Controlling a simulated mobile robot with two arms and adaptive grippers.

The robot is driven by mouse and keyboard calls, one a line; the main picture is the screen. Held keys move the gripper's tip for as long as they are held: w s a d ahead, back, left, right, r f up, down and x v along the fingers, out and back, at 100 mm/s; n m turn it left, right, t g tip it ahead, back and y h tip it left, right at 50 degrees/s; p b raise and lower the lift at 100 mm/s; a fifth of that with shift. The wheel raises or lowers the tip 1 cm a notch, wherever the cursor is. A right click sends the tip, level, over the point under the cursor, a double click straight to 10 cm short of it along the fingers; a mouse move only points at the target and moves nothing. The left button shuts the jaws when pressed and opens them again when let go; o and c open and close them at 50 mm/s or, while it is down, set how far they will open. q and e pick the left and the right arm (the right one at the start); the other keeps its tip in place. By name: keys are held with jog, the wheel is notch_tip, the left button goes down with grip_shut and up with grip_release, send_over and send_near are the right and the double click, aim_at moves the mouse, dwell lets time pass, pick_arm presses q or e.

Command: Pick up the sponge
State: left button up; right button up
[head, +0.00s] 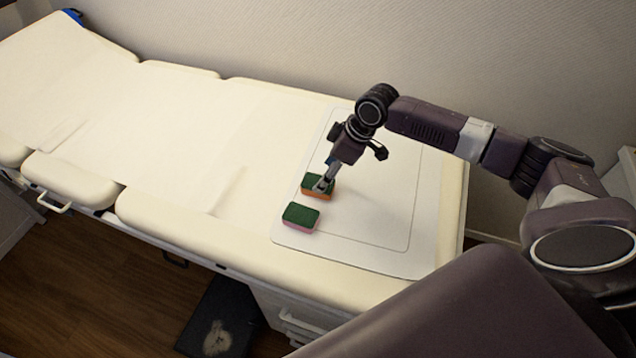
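Two sponges with green tops sit on a white mat (385,252) at the right end of the padded table. The farther sponge (312,191) has an orange body. The nearer sponge (300,217) has a pink body and lies just in front of it, apart from it. My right gripper (325,184) points down at the orange sponge, its fingers over and against its top and right part. The fingers hide part of that sponge, and I cannot tell whether they are closed on it. My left gripper is not in view.
The long cream padded table (170,130) runs to the upper left and is clear there. A wall (480,60) rises behind it. A black pad or box (222,315) lies on the wooden floor (110,280) in front. The mat right of the sponges is bare.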

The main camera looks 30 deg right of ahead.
aim_at(310, 179)
jog(key=x, duration=0.4)
jog(key=shift+s, duration=0.1)
jog(key=shift+f, duration=0.3)
jog(key=c, duration=0.8)
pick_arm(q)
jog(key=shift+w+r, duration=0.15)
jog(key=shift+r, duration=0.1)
